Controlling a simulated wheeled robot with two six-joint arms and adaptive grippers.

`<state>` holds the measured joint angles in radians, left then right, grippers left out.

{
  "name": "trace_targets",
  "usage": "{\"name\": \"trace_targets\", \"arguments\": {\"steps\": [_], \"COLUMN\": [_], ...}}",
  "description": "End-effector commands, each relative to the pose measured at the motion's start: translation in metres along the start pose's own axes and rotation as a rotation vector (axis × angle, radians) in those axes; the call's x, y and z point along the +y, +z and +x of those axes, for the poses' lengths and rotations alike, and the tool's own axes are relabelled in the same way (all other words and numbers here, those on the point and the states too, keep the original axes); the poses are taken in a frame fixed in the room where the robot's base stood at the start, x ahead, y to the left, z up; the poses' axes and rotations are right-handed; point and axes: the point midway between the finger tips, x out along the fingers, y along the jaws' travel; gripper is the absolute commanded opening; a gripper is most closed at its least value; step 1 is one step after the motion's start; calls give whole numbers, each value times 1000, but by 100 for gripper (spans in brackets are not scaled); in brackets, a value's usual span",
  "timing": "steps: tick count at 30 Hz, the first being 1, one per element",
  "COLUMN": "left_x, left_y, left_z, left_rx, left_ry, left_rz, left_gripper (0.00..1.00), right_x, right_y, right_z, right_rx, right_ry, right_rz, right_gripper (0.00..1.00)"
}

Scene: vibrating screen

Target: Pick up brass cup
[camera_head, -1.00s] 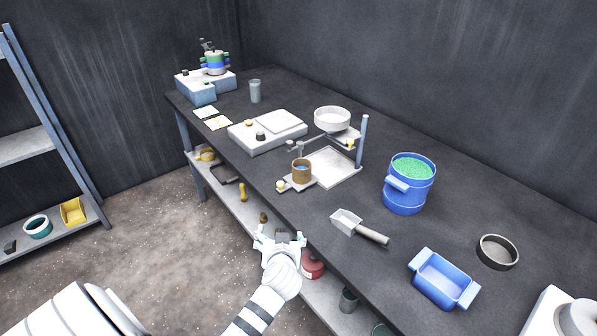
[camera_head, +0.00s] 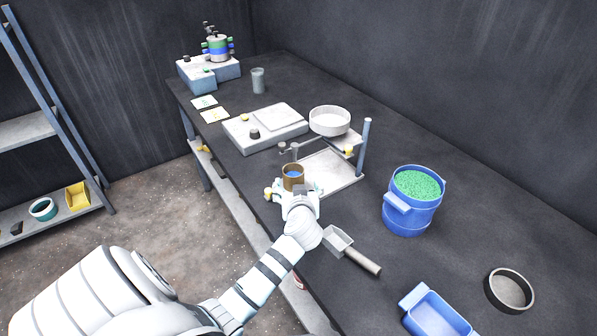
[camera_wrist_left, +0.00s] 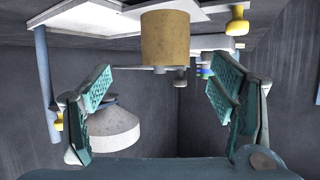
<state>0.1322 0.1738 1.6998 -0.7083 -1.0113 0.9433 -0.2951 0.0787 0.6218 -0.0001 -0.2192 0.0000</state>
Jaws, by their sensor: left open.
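The brass cup (camera_head: 293,174) stands on the front part of the white-plated stand, with a blue inside showing at its top. My left gripper (camera_head: 298,190) is just in front of the cup in the head view and hides its lower part. In the left wrist view the cup (camera_wrist_left: 166,40) appears inverted, ahead of the two teal-padded fingers and roughly between them. The left fingers (camera_wrist_left: 163,95) are spread apart with nothing between their pads. My right gripper does not show.
The stand's white plate (camera_head: 335,172) has a post and a raised white bowl (camera_head: 329,121). A scoop (camera_head: 350,250) lies close to my left forearm.

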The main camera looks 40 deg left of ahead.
Motion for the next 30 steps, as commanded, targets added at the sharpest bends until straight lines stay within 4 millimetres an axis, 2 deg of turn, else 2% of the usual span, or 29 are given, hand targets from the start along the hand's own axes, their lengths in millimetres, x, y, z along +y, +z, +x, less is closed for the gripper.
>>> {"name": "trace_targets", "arguments": {"steps": [1,3,5,8,12,15,22,23,30], "left_x": [-2,-2,-2,-2,-3,-2,-1,-1,0], "left_y": [1,1,0,-2,-12,-10,-10,-10,-10], "left_z": [13,28,35,44,70,87,91,91,90], "left_rx": [0,0,0,0,0,-1,-1,-1,-1], "left_ry": [-4,-5,-4,-2,-3,-2,2,2,2], "left_rz": [1,-1,-1,-2,-1,-1,-1,-1,-1], "left_gripper": [77,77,77,77,77,77,77,74,36], "right_x": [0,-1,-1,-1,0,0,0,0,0], "right_y": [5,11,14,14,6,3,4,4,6], "right_z": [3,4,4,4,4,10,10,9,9], "right_rx": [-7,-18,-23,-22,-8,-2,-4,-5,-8], "right_ry": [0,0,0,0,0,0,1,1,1], "right_rz": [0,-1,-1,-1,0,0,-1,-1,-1], "right_gripper": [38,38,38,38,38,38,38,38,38]}}
